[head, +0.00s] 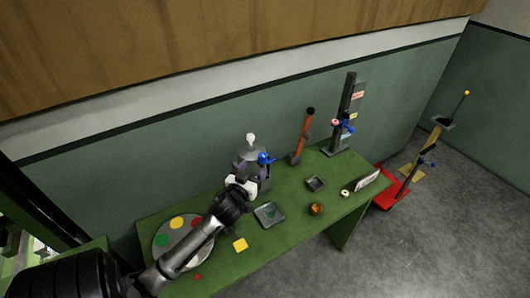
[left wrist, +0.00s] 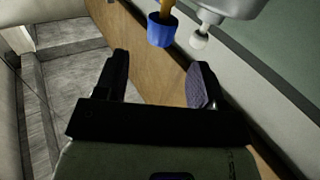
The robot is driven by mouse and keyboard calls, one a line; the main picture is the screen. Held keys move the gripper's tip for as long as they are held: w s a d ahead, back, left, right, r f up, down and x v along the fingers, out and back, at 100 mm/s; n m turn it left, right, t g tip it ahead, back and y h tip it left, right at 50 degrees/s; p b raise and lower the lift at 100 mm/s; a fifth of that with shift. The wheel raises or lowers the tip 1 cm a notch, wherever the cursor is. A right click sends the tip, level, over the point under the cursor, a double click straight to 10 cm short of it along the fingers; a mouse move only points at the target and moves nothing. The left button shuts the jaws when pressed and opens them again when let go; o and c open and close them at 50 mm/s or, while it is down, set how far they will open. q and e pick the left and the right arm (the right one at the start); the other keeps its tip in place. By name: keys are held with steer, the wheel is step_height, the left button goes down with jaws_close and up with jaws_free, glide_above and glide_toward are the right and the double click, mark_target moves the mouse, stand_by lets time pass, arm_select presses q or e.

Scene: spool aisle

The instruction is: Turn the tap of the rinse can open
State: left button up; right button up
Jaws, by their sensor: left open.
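The rinse can (head: 250,163) is a grey can with a pale knob on top, standing on the green table against the wall. Its blue tap (head: 266,158) sticks out at its right side. In the left wrist view a blue piece (left wrist: 161,30) on an orange-yellow stem, seemingly the tap, is at the top, beside the can's grey body (left wrist: 235,7) and a white knob (left wrist: 199,38). My left gripper (head: 240,187) is in front of the can and hides its lower part. In the left wrist view its fingers (left wrist: 161,72) are apart with nothing between them, short of the blue piece.
A round palette (head: 160,238) with coloured discs lies left on the table. An orange-brown post (head: 302,138) and a dark stand (head: 344,115) rise behind.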

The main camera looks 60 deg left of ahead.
mark_target(265, 153)
arm_select(q)
steer(key=x, duration=0.9)
steer(key=shift+p, duration=0.3)
steer(key=shift+c, duration=0.4)
steer(key=c, duration=0.8)
steer(key=shift+c, duration=0.2)
